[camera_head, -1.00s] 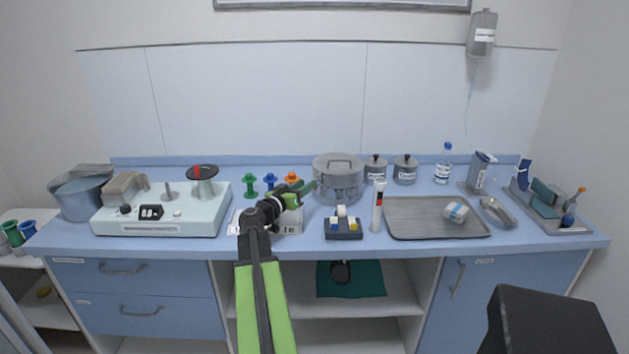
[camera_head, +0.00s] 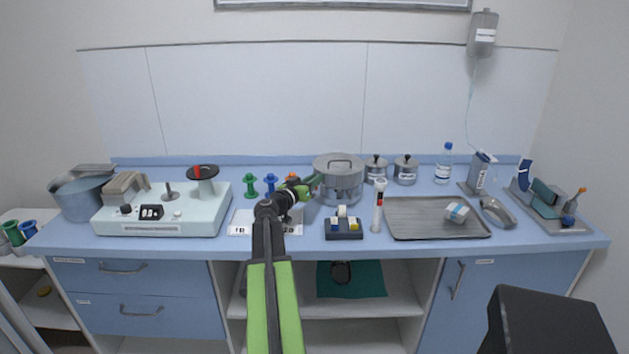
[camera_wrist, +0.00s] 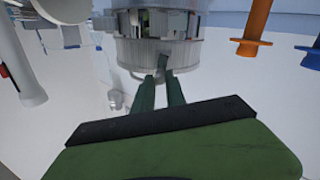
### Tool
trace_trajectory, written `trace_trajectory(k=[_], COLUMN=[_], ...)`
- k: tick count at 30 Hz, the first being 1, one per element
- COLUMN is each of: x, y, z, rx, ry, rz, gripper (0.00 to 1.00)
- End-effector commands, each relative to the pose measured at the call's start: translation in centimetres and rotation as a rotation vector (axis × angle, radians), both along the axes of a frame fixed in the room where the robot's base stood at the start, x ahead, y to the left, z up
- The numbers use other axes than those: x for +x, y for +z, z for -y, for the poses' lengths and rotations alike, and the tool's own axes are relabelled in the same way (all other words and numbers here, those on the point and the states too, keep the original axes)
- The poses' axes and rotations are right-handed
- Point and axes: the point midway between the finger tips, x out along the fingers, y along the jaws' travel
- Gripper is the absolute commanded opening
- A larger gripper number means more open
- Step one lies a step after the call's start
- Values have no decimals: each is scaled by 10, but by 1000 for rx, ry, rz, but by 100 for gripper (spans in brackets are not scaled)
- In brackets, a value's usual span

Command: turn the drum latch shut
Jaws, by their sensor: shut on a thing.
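The steel drum (camera_head: 338,184) stands on the blue counter right of centre, with a lid and a top handle. A small grey latch tab (camera_wrist: 162,62) shows on the wall in front of my fingers. My gripper (camera_head: 315,181) reaches the drum's left side in the head view. In the wrist view my gripper (camera_wrist: 160,78) has its green fingers close together, shut on the latch tab. The fingertips partly hide the tab.
An orange spool (camera_head: 292,178) stands left of the drum, close to my gripper. A small block holder (camera_head: 343,233) and an upright white tube (camera_head: 378,210) stand in front. Two lidded jars (camera_head: 376,172) (camera_head: 405,171) stand right. A grey tray (camera_head: 415,231) lies farther right.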

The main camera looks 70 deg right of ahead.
Motion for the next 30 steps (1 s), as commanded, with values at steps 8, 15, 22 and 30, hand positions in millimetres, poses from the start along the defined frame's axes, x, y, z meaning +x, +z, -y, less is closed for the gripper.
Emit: trace_trajectory(k=[8,15,22,30], x=[2,6,6,6], y=[2,1,1,1], z=[1,3,3,3], rx=[19,74,75,75], ry=[0,-1,-1,-1], rz=[-50,-205,-209,-208], gripper=[0,0,0,38])
